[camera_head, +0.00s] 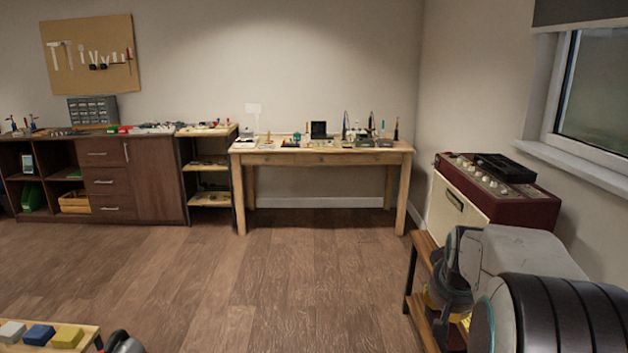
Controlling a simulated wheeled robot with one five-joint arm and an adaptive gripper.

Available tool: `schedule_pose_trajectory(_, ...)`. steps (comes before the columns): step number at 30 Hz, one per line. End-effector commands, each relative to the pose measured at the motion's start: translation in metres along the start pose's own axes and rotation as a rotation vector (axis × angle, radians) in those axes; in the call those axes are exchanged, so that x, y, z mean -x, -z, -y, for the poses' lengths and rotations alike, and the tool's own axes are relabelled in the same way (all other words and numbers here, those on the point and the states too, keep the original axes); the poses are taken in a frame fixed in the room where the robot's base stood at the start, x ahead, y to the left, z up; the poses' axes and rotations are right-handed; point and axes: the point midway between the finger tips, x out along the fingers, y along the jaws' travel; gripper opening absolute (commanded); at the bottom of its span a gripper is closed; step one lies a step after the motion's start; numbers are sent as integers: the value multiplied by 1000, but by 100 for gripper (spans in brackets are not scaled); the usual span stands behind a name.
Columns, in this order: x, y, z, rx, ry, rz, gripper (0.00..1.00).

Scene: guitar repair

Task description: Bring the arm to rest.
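My arm is folded at the lower right, with grey links and a black ribbed joint. It covers part of a small wooden stand (424,246) there. I cannot make out my gripper's fingers. The far end of the arm is a dark rounded part beside the stand, and what lies beyond it is hidden. I cannot tell whether anything is held.
A wooden workbench (322,158) with small tools stands at the back wall. A dark brown cabinet (158,182) is left of it. A red and cream amplifier-like box (462,208) is at the right. Coloured blocks (40,335) sit lower left. The middle floor is clear.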

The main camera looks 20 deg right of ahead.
Motion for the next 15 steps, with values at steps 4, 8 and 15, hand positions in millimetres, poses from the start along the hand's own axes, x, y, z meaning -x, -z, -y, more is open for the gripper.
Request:
schedule_pose_trajectory(4, 80, -40, 63, 154, 86, 56, 0)
schedule_pose_trajectory(8, 134, -89, 94, 285, 149, 110, 0)
schedule_pose_trajectory(15, 194, -163, 109, 471, 224, 184, 0)
